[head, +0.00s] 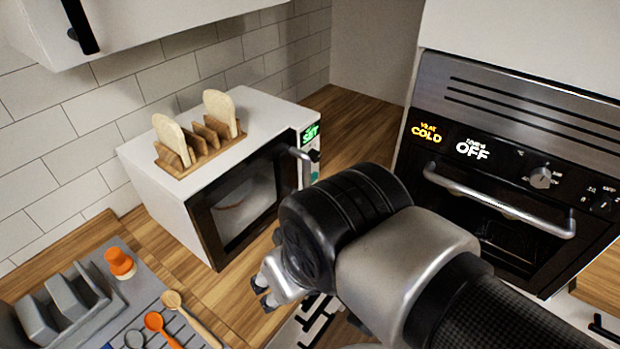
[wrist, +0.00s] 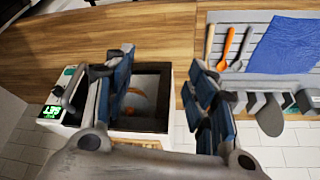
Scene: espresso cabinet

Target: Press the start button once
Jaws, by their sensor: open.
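The white microwave (head: 165,212) stands on the wooden counter with its dark door shut. My gripper (head: 264,290) is open and empty, low in front of the microwave, apart from the panel. In the wrist view its fingers (wrist: 163,80) spread across the door.
A wooden rack with toast (head: 201,152) stands on the microwave. A grey drying mat with utensils (head: 150,300) lies at lower left. The oven (head: 480,170) is at right. Bare counter (head: 350,118) lies beyond the microwave.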

